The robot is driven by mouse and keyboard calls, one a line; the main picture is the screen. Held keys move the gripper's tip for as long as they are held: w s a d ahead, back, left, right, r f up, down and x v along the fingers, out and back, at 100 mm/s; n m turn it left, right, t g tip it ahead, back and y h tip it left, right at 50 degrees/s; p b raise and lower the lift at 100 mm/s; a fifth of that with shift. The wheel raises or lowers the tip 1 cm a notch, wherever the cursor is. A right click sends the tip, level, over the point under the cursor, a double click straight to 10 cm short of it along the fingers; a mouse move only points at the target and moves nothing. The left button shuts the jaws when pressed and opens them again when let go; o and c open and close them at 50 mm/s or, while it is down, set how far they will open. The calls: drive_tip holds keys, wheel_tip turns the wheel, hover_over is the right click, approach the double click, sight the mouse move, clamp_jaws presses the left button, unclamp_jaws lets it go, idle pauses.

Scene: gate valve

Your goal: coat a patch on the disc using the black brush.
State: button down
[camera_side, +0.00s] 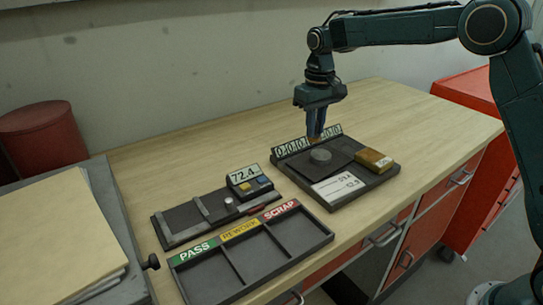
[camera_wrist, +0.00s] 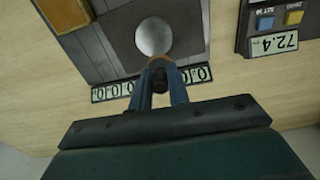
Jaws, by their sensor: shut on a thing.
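My gripper (camera_side: 315,134) points down above the back edge of that plate, by the number display. In the wrist view my gripper (camera_wrist: 160,80) is shut on a small dark thing, the black brush (camera_wrist: 158,78), with a tan edge at its far end. Most of the brush is hidden by the fingers. I cannot tell whether its tip touches anything. No coated patch is clear on the disc.
A yellow-brown block (camera_side: 374,160) and a white card (camera_side: 338,187) lie on the plate's base. A number display (camera_side: 292,147) stands along its back edge. Left of it are a gauge reading 72.4 (camera_side: 245,174) and a PASS/REWORK/SCRAP tray (camera_side: 298,252). The bench behind is clear.

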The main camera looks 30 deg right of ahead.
wheel_tip(320, 180, down, 3)
drive_tip(key=shift+s+d, duration=0.15)
drive_tip(key=shift+s, duration=1.3)
drive_tip(key=shift+s+d, duration=0.1)
drive_tip(key=shift+s, duration=1.3)
drive_tip(key=shift+w+a, duration=0.15)
drive_tip(key=shift+w, duration=1.25)
drive_tip(key=shift+w+a, duration=0.1)
drive_tip(key=shift+w, duration=1.25)
drive_tip(key=shift+w+r, duration=0.15)
drive_tip(key=shift+w, duration=0.05)
drive_tip(key=shift+r, duration=3.9)
